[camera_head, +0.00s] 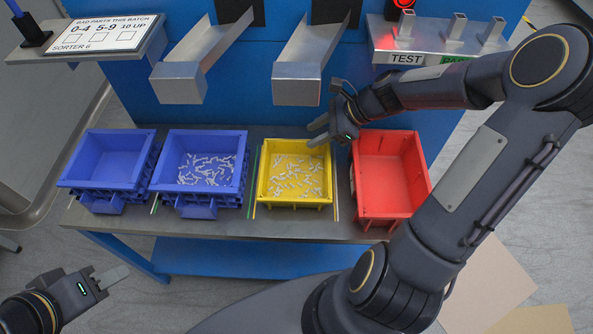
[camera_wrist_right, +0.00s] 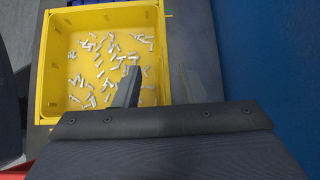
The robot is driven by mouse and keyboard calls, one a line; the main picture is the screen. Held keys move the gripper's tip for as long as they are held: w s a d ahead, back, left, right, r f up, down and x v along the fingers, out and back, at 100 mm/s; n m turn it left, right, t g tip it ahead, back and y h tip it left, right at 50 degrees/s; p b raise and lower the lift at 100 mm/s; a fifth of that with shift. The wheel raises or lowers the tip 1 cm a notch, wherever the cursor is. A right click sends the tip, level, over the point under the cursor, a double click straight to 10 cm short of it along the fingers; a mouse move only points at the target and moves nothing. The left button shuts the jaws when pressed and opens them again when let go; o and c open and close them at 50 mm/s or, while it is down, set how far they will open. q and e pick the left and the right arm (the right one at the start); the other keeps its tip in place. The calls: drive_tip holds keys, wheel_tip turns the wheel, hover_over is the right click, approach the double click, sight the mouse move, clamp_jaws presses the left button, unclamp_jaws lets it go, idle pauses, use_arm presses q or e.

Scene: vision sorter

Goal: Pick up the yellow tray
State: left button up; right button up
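The yellow tray (camera_head: 295,203) stands on the dark bench top between a blue tray and the red tray, with several small pale parts spread over its floor. It also shows in the right wrist view (camera_wrist_right: 48,75), partly covered by my gripper. My right gripper (camera_head: 321,110) is above the tray's back right corner, apart from its rim as far as I can tell. It looks open and empty; one finger shows over the tray in the wrist view. My left gripper (camera_head: 112,275) is at the lower left, in front of the bench, away from the trays. Its fingers look empty, but their gap is unclear.
The red tray (camera_head: 422,196) is empty, close on the right. A blue tray with pale parts (camera_head: 246,190) and an empty blue tray (camera_head: 72,183) stand to the left. Two metal chutes (camera_head: 178,84) (camera_head: 297,85) overhang the bench's back. My right arm crosses above the red tray.

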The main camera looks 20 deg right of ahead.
sight(300, 141)
drive_tip(key=x, duration=0.2)
drive_tip(key=b+x, duration=0.1)
drive_tip(key=x, duration=0.2)
drive_tip(key=shift+w+f, duration=0.2)
drive_tip(key=shift+w, duration=0.1)
clamp_jaws()
